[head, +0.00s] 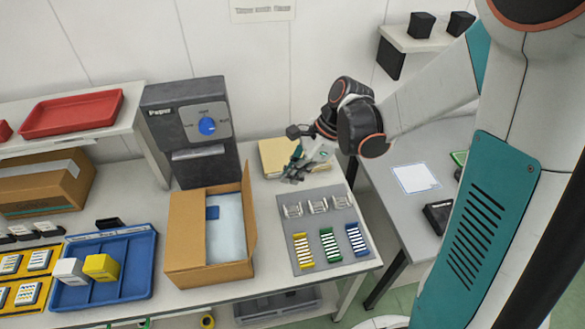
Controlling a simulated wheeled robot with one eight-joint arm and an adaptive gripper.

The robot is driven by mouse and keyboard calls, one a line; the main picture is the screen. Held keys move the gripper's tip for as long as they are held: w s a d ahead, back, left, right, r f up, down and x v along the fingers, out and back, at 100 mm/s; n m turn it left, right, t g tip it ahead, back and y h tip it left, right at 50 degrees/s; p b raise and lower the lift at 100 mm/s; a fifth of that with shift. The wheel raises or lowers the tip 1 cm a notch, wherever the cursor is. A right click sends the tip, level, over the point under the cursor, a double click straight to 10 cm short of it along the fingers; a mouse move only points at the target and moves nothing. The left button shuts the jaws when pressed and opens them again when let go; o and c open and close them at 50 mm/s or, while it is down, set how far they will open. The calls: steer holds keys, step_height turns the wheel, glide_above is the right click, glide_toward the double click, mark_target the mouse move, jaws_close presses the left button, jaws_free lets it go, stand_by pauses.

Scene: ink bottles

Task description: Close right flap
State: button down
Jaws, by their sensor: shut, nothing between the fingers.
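An open cardboard box (207,272) stands on the table, left of the grey mat. Its right flap (249,214) stands up nearly vertical along the right side. A pale blue sheet-like thing (229,237) and a small dark blue piece (212,213) show inside it. The left side of the box also stands up, but I cannot tell whether that is a flap or the wall. My gripper (294,177) is shut and empty, behind and to the right of the flap, apart from it in the picture.
A grey mat (297,253) with white clips and coloured strips lies right of the box. A black dispenser (192,130) with a blue knob stands behind it. A blue tray (135,282) is on the left. A tan stack (275,158) lies near my gripper.

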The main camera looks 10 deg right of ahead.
mark_target(248, 206)
steer(key=a+f, duration=0.4)
steer(key=a, duration=0.3)
steer(key=shift+w+f+b, duration=0.2)
steer(key=shift+f+b, duration=0.05)
steer(key=shift+b, duration=0.05)
steer(key=shift+a+r+h, duration=0.25)
steer(key=shift+a+h, duration=0.15)
steer(key=shift+a, duration=0.05)
